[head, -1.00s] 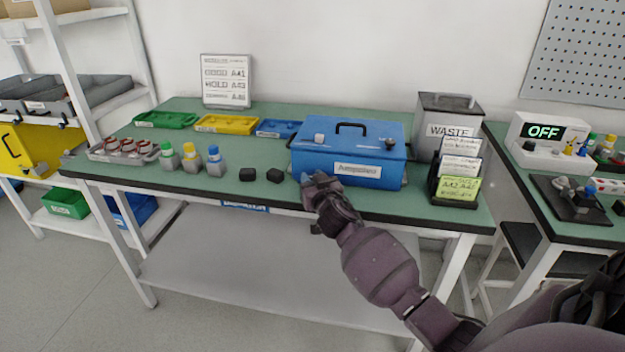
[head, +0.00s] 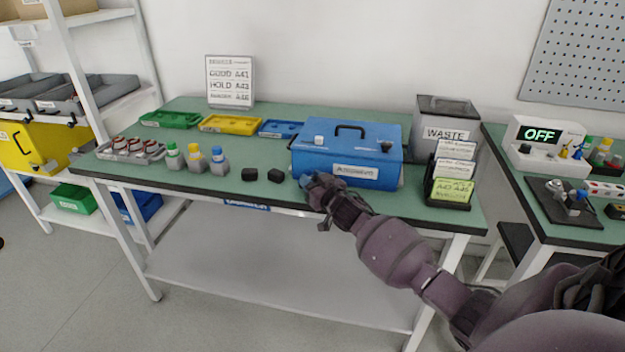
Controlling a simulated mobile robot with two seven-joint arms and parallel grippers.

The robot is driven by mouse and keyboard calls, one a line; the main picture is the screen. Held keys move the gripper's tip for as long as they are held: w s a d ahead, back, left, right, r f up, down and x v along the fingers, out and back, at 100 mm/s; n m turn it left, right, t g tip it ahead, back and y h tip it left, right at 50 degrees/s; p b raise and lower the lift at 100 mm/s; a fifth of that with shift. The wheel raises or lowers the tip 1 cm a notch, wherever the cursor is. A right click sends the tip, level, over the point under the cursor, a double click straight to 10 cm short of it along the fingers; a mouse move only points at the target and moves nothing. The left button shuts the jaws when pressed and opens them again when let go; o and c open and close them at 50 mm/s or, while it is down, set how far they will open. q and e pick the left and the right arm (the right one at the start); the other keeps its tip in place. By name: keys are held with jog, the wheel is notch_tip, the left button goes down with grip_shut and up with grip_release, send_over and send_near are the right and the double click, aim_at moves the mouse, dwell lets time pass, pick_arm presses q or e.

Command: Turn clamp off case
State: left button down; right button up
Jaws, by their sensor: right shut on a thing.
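The blue case (head: 318,168) stands closed on the green bench, with a dark handle on its lid and a white label on its front. A small light knob (head: 319,140) and a dark knob (head: 386,146) sit on its top. My right gripper (head: 309,183) is at the case's lower front left corner, low over the bench's front edge. It is shut on a small part there, apparently the clamp, which the fingers almost fully hide. I cannot tell how far the clamp is turned. My left gripper is out of view.
A card holder (head: 450,184) and a grey waste bin (head: 446,117) stand to the right. Coloured trays (head: 231,124) lie at the back. The bench's front edge (head: 400,218) runs beneath my forearm.

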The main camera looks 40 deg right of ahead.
jog(key=o, duration=0.9)
